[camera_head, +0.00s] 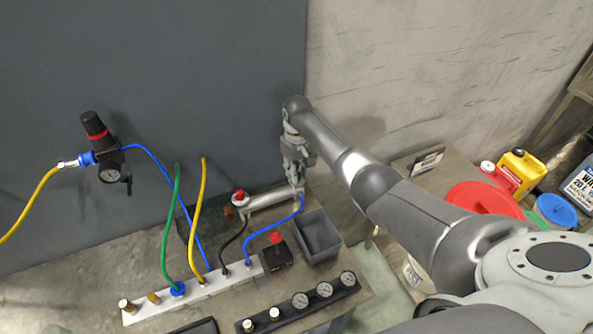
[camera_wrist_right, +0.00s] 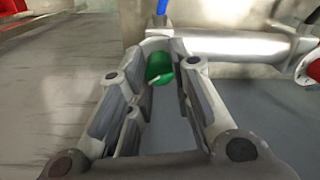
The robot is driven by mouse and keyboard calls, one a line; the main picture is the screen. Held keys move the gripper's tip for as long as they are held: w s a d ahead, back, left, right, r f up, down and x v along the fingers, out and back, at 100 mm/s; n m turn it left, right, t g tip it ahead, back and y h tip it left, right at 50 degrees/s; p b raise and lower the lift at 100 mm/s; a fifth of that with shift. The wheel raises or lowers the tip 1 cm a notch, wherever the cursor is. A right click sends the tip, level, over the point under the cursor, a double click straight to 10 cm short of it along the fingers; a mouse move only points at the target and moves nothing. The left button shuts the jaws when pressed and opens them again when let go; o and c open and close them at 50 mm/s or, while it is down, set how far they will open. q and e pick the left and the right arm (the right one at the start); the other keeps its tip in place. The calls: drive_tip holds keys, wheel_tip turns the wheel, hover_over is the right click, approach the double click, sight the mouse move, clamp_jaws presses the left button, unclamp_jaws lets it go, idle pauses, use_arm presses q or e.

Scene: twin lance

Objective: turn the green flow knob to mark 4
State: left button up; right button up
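The green knob (camera_wrist_right: 160,68) shows in the right wrist view, at the end of a metal cylinder (camera_wrist_right: 235,45). In the head view the knob is hidden by my right gripper (camera_head: 298,186), which is at the right end of the cylinder (camera_head: 268,198). In the wrist view the two fingertips of my right gripper (camera_wrist_right: 163,52) stand on either side of the knob. The knob is close to both finger pads; whether they press on it cannot be told. No scale marks are readable. My left gripper is in neither view.
A blue hose (camera_head: 275,233) runs to the cylinder's end near my gripper. A grey bin (camera_head: 319,237), a red button box (camera_head: 276,253), a white manifold (camera_head: 205,290) and a gauge strip (camera_head: 300,308) sit close by. A dark wall panel (camera_head: 200,70) stands behind.

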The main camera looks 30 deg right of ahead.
drive_tip(key=o, duration=0.4)
drive_tip(key=shift+o, duration=0.2)
drive_tip(key=shift+r, duration=0.1)
wheel_tip(320, 180, up, 12)
drive_tip(key=shift+d, duration=0.1)
idle(0.6)
